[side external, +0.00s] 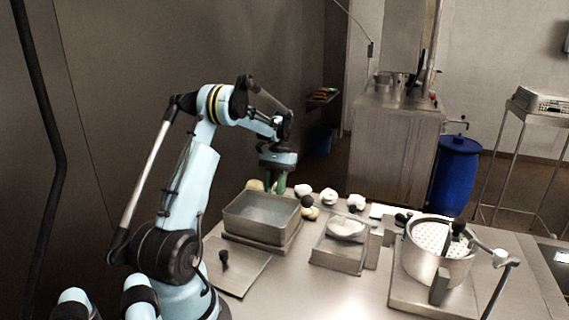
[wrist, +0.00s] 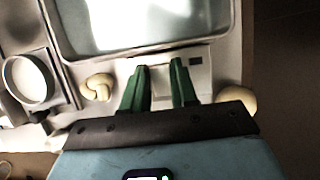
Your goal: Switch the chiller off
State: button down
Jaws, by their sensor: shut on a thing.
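The chiller looks to be the rectangular steel basin (side external: 255,229) on the left of the table. Its rim also shows at the top of the wrist view (wrist: 58,30). A pale panel (wrist: 196,62) with a small dark window lies along its far side. My gripper (side external: 275,188) points down just behind the basin. In the wrist view its green fingers (wrist: 160,70) are a little apart over the panel, shut on a small part there. That part is mostly hidden, and its position cannot be read.
Several pale and dark mushroom-like lumps (side external: 328,197) lie behind the basin; one (wrist: 97,87) is close left of my fingers in the wrist view. A steel stand with a white dish (side external: 345,229) and a pot with a perforated basket (side external: 437,258) stand right.

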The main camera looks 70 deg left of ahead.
jog(key=c, duration=0.9)
grip_release()
jog(key=v, duration=1.2)
jog(key=shift+d+r, duration=0.1)
